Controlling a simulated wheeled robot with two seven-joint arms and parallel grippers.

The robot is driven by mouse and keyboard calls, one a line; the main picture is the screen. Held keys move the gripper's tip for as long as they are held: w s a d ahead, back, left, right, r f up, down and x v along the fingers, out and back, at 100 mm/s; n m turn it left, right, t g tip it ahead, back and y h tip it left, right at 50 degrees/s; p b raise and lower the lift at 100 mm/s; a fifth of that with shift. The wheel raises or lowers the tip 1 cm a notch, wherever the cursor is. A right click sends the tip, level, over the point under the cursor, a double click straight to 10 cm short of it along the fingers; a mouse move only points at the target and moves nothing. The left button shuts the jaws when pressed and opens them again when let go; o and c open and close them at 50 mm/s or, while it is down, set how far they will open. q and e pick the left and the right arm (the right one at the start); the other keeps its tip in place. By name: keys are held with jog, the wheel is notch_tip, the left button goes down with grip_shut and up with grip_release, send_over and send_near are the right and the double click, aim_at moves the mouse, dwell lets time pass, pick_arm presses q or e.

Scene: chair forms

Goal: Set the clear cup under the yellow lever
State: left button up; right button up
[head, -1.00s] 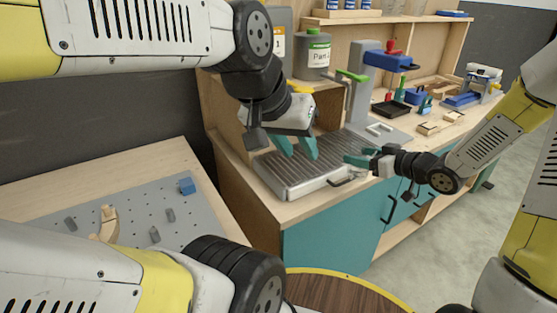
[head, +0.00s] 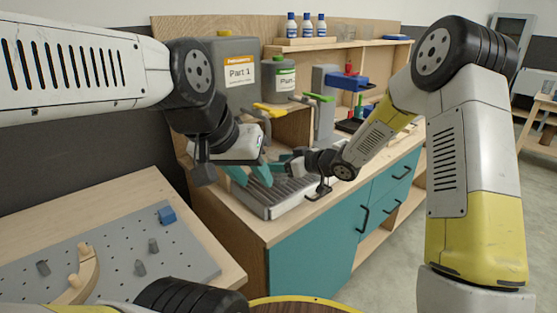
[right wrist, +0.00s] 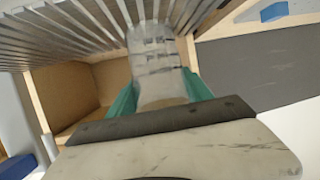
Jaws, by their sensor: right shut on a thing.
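The yellow lever (head: 268,110) juts from the front of the grey Part 1 container (head: 238,75), above the ridged metal tray (head: 285,207). My right gripper (head: 284,162) is over the tray, below and slightly right of the lever. In the right wrist view its teal fingers (right wrist: 160,90) are shut on the clear cup (right wrist: 153,58), which has faint markings. The cup cannot be made out in the head view. My left gripper (head: 254,182) is open and empty over the tray's left part, close to the right one.
A green lever (head: 319,98) is on the Part container (head: 283,78) to the right. A blue clamp-like part (head: 348,82) stands beyond it. A grey pegboard (head: 110,255) with pegs lies at lower left. Bottles (head: 307,24) line the upper shelf.

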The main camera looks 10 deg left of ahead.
jog(key=x, duration=0.4)
jog(key=shift+w+a+r, duration=0.2)
jog(key=shift+a+r, duration=0.1)
jog(key=shift+a, duration=0.05)
jog(key=shift+d+f, duration=0.1)
jog(key=shift+f, duration=0.2)
jog(key=shift+f, duration=0.2)
jog(key=o, duration=1)
jog(key=shift+c, duration=0.2)
